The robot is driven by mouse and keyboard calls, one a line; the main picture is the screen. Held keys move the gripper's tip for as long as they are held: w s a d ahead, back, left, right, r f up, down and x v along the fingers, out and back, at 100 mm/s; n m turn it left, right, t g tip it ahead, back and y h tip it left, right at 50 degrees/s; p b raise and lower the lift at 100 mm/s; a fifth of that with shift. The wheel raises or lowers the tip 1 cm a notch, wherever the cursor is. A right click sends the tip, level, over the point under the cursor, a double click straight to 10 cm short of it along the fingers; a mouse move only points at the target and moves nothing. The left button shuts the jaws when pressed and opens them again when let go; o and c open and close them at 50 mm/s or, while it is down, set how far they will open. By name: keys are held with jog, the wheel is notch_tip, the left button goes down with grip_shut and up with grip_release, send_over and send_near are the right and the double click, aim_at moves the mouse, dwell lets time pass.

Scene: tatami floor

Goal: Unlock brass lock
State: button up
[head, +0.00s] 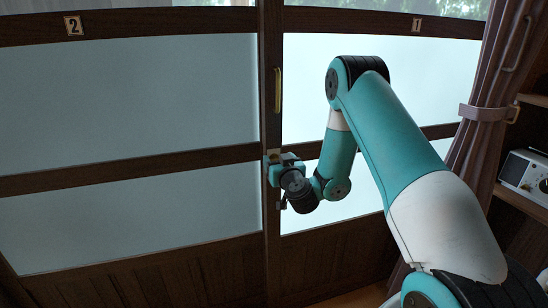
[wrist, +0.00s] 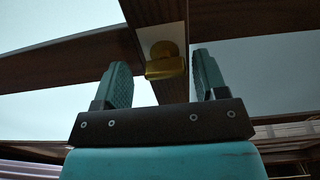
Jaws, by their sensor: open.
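The brass lock (wrist: 165,62) shows in the wrist view as a round knob above a flat tab, on a pale plate fixed to the dark door stile (wrist: 158,14). My gripper (wrist: 161,68) is open, with one finger on each side of the lock and a visible gap between each finger and the brass. Nothing is held. In the head view my gripper (head: 273,168) is at the middle stile (head: 271,118) between the two doors, and it mostly hides the lock. I cannot tell how deep the fingers reach around it.
The left door carries a label 2 (head: 74,26) and the right door a label 1 (head: 416,25). A brass pull (head: 278,90) is above my gripper on the stile. A tied curtain (head: 484,112) and a shelf with a radio (head: 526,176) are at the right.

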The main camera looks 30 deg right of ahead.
jog(key=shift+a, duration=0.2)
jog(key=shift+a, duration=0.1)
jog(key=c, duration=0.9)
jog(key=shift+m, duration=0.4)
jog(key=m, duration=0.3)
jog(key=shift+m, duration=0.4)
jog(key=m, duration=0.9)
jog(key=shift+d+f, duration=0.15)
jog(key=shift+d, duration=0.1)
jog(key=shift+f+m+b, duration=0.1)
jog(key=shift+m+b, duration=0.25)
jog(key=shift+m, duration=1.75)
